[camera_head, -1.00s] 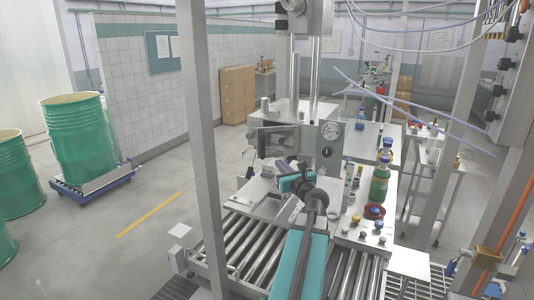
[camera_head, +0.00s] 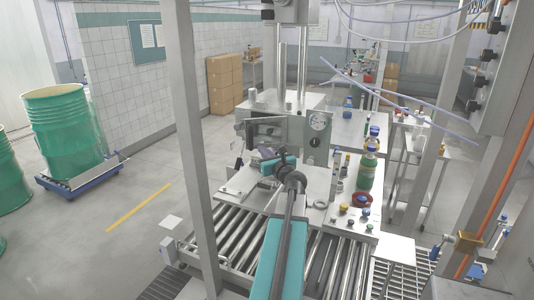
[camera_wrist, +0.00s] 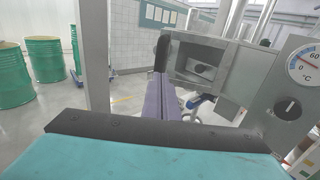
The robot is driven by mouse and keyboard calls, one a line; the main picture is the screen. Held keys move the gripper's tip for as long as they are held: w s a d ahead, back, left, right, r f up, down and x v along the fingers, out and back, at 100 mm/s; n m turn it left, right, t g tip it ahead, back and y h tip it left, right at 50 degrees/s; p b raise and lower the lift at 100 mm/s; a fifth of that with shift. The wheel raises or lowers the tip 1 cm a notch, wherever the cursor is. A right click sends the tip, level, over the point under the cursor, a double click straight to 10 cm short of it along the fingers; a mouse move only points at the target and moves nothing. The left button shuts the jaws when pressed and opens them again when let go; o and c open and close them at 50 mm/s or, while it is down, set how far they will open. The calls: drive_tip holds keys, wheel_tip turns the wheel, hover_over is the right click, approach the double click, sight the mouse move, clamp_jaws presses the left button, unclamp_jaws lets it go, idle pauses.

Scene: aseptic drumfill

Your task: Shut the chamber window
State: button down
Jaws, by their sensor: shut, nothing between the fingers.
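The grey steel chamber (camera_head: 300,132) stands on the bench, with a round temperature gauge on its front. Its framed window (camera_wrist: 202,64) shows in the wrist view at the chamber's left side; it also shows in the head view (camera_head: 265,130). It looks swung out to the left, but its exact angle is hard to tell. My gripper (camera_wrist: 163,52) is shut and empty, with purple fingers and a dark tip. Its tip overlaps the window's left edge in the wrist view. I cannot tell whether they touch. In the head view my wrist partly hides the fingers.
A roller conveyor (camera_head: 235,250) runs in front of the bench. Bottles, including a green one (camera_head: 367,170), and small capped jars stand to the right. A steel post (camera_head: 190,130) rises at the left. A green drum (camera_head: 62,130) stands on a blue trolley farther left.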

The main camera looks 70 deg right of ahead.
drive_tip(key=p, duration=0.3)
approach(246, 135)
drive_tip(key=shift+s+d, duration=0.1)
drive_tip(key=shift+s, duration=0.2)
drive_tip(key=shift+w+d+f, duration=0.15)
drive_tip(key=shift+w+d, duration=0.15)
drive_tip(key=shift+w, duration=0.05)
drive_tip(key=shift+d, duration=0.1)
drive_tip(key=shift+w+d, duration=0.25)
drive_tip(key=shift+w, duration=0.25)
drive_tip(key=shift+w+d, duration=0.25)
drive_tip(key=shift+w, duration=0.25)
drive_tip(key=b+x, duration=0.1)
drive_tip(key=x, duration=0.7)
drive_tip(key=shift+w+d+b, duration=0.2)
drive_tip(key=shift+w+b, duration=0.05)
drive_tip(key=shift+b, duration=0.15)
drive_tip(key=shift+w+d, duration=0.3)
drive_tip(key=shift+d, duration=0.2)
drive_tip(key=shift+w+d, duration=0.3)
drive_tip(key=shift+d, duration=0.15)
drive_tip(key=shift+a, duration=0.2)
